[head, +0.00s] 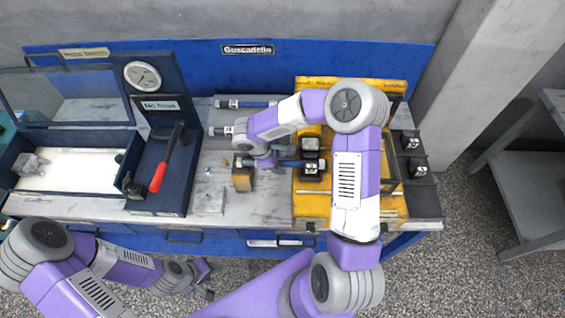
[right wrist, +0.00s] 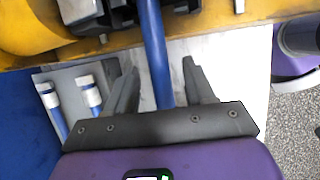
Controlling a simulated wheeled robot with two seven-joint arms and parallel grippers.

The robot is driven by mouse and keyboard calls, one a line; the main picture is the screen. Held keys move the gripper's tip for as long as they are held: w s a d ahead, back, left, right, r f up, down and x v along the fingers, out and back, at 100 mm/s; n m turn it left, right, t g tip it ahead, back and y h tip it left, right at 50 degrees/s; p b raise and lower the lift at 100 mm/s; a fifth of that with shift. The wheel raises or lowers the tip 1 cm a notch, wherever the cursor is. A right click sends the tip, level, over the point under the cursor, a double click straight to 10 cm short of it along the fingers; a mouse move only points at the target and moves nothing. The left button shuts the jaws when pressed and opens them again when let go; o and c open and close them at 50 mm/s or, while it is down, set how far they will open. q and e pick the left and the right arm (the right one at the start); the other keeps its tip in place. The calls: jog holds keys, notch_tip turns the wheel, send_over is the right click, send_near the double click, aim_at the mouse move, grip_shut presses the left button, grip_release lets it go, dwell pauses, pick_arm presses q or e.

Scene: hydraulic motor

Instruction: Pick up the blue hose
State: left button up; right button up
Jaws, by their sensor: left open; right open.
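The blue hose (head: 288,163) runs level between a small tan block (head: 242,178) and the dark fitting (head: 311,158) on the yellow unit. It also shows in the right wrist view (right wrist: 155,50), where it passes between the two fingers of my right gripper (right wrist: 160,80). In the head view my right gripper (head: 262,160) is over the hose's left part. Its fingers are open, with a gap visible on each side of the hose. My left gripper (head: 208,279) is open and empty in front of the bench, far from the hose.
More blue hoses with pale ends lie at the back of the bench (head: 245,103); two show in the right wrist view (right wrist: 88,95). A red-handled lever (head: 160,172) and a gauge (head: 143,75) stand left. The yellow unit (head: 310,208) fills the right side.

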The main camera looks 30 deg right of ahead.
grip_shut()
jog(key=shift+r, duration=0.1)
